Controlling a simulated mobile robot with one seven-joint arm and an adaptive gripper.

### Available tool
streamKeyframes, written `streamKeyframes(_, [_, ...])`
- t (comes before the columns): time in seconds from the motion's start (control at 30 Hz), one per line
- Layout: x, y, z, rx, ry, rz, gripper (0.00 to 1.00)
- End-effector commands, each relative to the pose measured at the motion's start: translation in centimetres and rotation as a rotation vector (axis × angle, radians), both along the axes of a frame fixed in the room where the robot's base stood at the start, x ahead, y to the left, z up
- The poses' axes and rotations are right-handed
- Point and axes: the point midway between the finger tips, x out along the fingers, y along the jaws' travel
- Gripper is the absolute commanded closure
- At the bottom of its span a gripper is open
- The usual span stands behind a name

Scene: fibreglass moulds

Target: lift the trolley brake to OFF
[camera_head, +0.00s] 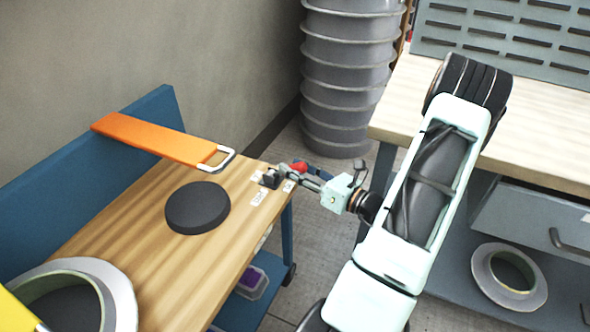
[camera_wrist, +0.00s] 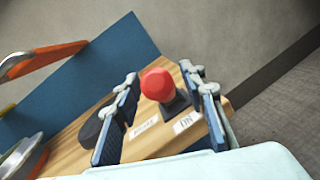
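The trolley brake is a small lever with a red knob (camera_head: 299,167) on a dark base (camera_head: 270,180), at the right end of the trolley's wooden top (camera_head: 150,250). In the wrist view the red knob (camera_wrist: 158,84) appears between my two fingers, above its dark base (camera_wrist: 178,104). White labels lie beside the base; one (camera_wrist: 186,122) seems to read ON, the other (camera_wrist: 144,129) is too blurred to read. My gripper (camera_head: 293,173) is open at the lever, its fingers on either side of the knob with gaps showing. I cannot tell any contact.
On the trolley lie a black disc (camera_head: 198,207), an orange bar with a metal handle (camera_head: 160,140) and a round mould (camera_head: 120,290). A blue panel (camera_head: 60,200) backs the trolley. A workbench (camera_head: 530,140) stands at right, a grey ribbed stack (camera_head: 350,70) behind. Bare floor lies between.

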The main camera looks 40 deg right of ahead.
Motion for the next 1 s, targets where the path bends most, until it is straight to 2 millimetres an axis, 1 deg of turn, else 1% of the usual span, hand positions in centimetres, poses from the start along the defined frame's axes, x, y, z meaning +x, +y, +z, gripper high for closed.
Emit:
streamKeyframes(0.27, [0.22, 0.03, 0.03, 0.0, 0.0, -0.001, 0.62])
streamKeyframes(0.37, [0.21, 0.04, 0.03, 0.0, 0.0, -0.001, 0.71])
streamKeyframes(0.63, [0.19, 0.04, 0.03, 0.0, 0.0, 0.0, 1.0])
streamKeyframes(1.0, [0.21, 0.06, 0.17, -0.003, 0.005, 0.0, 1.0])
